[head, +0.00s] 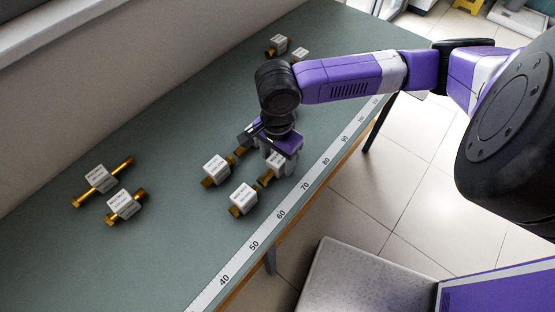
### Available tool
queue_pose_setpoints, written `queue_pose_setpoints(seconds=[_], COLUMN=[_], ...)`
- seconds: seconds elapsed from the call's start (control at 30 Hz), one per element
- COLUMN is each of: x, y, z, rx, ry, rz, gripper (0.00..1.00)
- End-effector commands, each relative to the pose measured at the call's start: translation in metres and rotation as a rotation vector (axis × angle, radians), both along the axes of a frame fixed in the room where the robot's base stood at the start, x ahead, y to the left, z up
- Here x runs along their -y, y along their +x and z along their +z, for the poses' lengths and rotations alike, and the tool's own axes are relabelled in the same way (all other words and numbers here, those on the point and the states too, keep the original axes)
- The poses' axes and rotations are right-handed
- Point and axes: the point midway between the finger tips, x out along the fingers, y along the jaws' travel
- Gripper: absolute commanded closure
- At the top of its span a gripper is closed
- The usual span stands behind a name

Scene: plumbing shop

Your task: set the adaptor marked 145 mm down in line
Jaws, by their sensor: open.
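Several brass adaptors, each with a white label block, lie on the green bench (155,255). The print on the labels is too small to read, so I cannot tell which adaptor is marked 145 mm. One adaptor (273,166) lies right at my gripper (270,158), partly hidden by it. My gripper is open, low over the bench. Close by are a front adaptor (243,199) and another adaptor (217,169) to its left. Two more, a long adaptor (103,180) and a shorter adaptor (125,206), lie at the left.
A ruler strip (254,246) with numbers runs along the bench's front edge. Two adaptors (278,43) lie at the far end near the wall. The bench between the left pair and the middle group is clear. A grey-topped surface (365,280) stands at lower right.

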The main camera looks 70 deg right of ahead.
Motion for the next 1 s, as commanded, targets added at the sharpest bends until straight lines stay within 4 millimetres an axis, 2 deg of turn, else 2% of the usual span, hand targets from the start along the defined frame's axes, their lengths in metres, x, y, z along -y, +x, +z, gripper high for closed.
queue_pose_setpoints(seconds=[0.4,0.53,0.7,0.77,0.87,1.0], x=[0.000,0.000,-0.005,-0.018,-0.057,-0.137], y=[0.001,0.001,0.005,0.017,0.054,0.119], z=[0.082,0.099,0.109,0.112,0.120,0.154], rx=[0.004,0.003,0.018,0.056,0.183,0.466], ry=[0.000,-0.001,0.012,0.038,0.120,0.277], rz=[0.000,0.000,0.014,0.044,0.140,0.319], gripper=[0.40,0.40,0.40,0.40,0.40,0.40])
